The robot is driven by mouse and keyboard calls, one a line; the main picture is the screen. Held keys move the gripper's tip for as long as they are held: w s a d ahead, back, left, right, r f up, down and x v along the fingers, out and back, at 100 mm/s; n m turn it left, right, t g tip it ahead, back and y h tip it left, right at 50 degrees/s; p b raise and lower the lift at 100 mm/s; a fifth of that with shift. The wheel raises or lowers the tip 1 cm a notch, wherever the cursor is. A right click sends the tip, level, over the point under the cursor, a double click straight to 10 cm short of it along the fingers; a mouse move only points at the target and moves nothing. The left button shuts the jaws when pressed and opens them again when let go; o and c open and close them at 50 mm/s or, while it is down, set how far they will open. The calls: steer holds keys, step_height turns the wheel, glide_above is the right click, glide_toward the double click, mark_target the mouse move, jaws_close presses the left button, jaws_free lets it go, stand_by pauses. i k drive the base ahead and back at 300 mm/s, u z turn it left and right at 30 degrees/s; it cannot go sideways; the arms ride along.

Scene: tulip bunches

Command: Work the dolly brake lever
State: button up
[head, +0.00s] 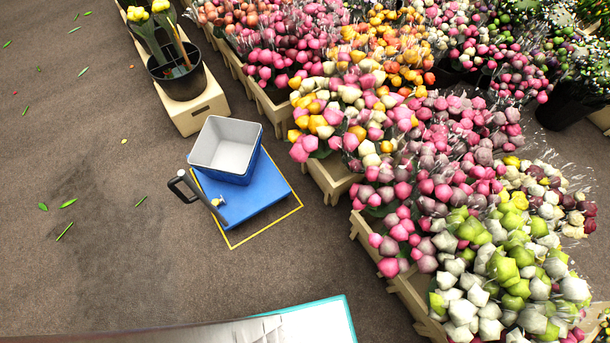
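A blue dolly (262,204) stands on the floor left of the flower crates. A black looped handle (176,188) sticks up at its left edge. A small lever-like part with a yellow spot (217,204) sits at the dolly's left front corner beside the handle; it may be the brake lever, but it is too small to tell its position. A blue bin with a pale empty inside (226,149) rests on the dolly's back part. My gripper is not in this view.
A yellow outline (266,229) marks the floor by the dolly. Wooden crates of tulip bunches (330,180) line the right. A black bucket with yellow flowers (180,80) stands on a wooden crate behind. A teal-edged pale surface (320,322) is at the bottom. Floor on the left is open, with scattered leaves.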

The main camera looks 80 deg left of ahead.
mark_target(216, 201)
steer(key=z, duration=0.45)
steer(key=k, duration=1.15)
steer(key=u, duration=1.8)
steer(key=i, duration=0.5)
steer(key=u, duration=0.05)
